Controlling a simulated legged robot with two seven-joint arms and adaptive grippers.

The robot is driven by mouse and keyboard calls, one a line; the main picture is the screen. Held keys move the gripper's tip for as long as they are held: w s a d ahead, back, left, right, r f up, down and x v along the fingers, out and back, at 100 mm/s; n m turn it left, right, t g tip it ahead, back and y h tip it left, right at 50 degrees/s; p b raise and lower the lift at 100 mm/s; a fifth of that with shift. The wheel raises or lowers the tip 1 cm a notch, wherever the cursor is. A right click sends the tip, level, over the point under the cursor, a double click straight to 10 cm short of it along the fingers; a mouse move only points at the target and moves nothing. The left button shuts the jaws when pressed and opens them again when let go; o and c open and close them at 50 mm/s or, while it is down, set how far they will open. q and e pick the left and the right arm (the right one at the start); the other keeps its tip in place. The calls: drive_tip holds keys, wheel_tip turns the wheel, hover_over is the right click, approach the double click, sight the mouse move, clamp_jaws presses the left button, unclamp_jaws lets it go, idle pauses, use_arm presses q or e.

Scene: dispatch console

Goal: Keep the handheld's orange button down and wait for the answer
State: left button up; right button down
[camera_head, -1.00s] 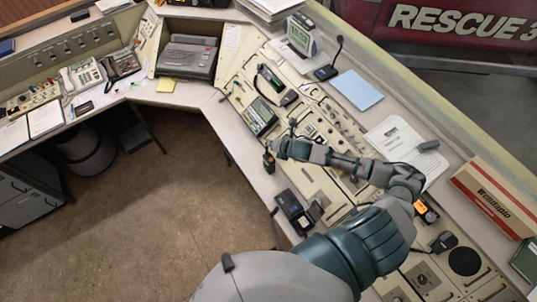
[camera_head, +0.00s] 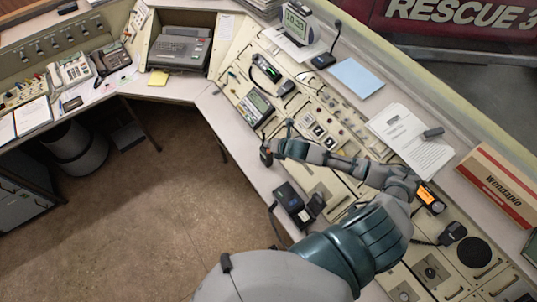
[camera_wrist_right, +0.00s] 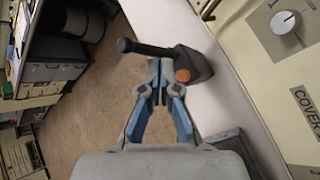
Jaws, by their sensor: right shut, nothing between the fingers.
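The handheld (camera_wrist_right: 197,66) is a dark radio with a stubby antenna and a round orange button (camera_wrist_right: 183,76). In the right wrist view it lies just beyond my fingertips, over the pale desk edge. In the head view the handheld (camera_head: 266,157) is small, at the desk's front edge beside my right gripper (camera_head: 277,148). My right gripper (camera_wrist_right: 160,68) is shut with nothing between its fingers. Its tips are just left of the orange button in the wrist view and overlap the antenna's base; I cannot tell whether they touch. My left gripper is out of view.
A dark box-like device (camera_head: 292,203) stands on the desk edge nearer my body. The console panel (camera_head: 327,203) with knobs and switches runs under my right arm. A lit orange display (camera_head: 430,198) and hand microphone (camera_head: 453,232) lie beyond my wrist. Open floor (camera_head: 150,220) is left.

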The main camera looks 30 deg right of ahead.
drive_tip(key=shift+f, duration=0.85)
drive_tip(key=shift+d, duration=0.3)
drive_tip(key=shift+a, duration=0.3)
drive_tip(key=shift+d, duration=0.25)
drive_tip(key=shift+a+f, duration=0.1)
drive_tip(key=shift+f, duration=0.05)
drive_tip(key=shift+a+f, duration=0.15)
drive_tip(key=shift+f, duration=0.05)
drive_tip(key=shift+f, duration=0.4)
idle(1.6)
